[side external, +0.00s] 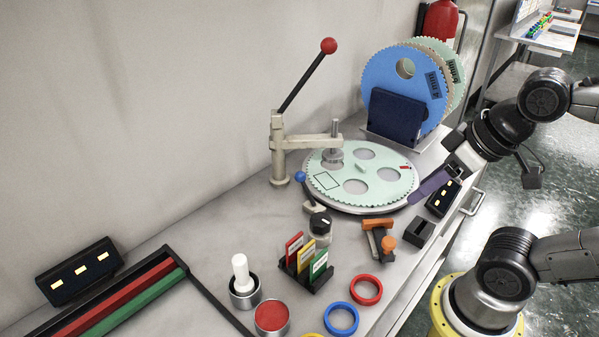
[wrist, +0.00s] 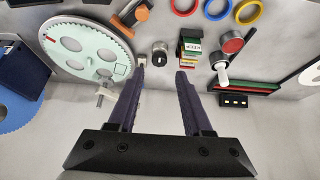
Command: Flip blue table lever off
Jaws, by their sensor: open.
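The blue table lever has a blue ball knob (side external: 300,177) on a short dark arm, rising from a small base in front of the round mint plate (side external: 328,188). The lever leans up and to the left in the side view. In the wrist view I cannot make out the blue knob; a small pale block beside my left fingertip may be its base. My gripper (wrist: 160,72) is open, with nothing between its dark purple fingers. In the side view my gripper (side external: 412,202) is by the plate's right edge, well right of the lever and apart from it.
A tall red-knobbed lever (side external: 328,46) stands behind, its arm reaching over the plate. A black selector knob (side external: 320,222), card holder (side external: 305,272), orange clamp (side external: 380,240) and colored rings (side external: 366,290) are in front.

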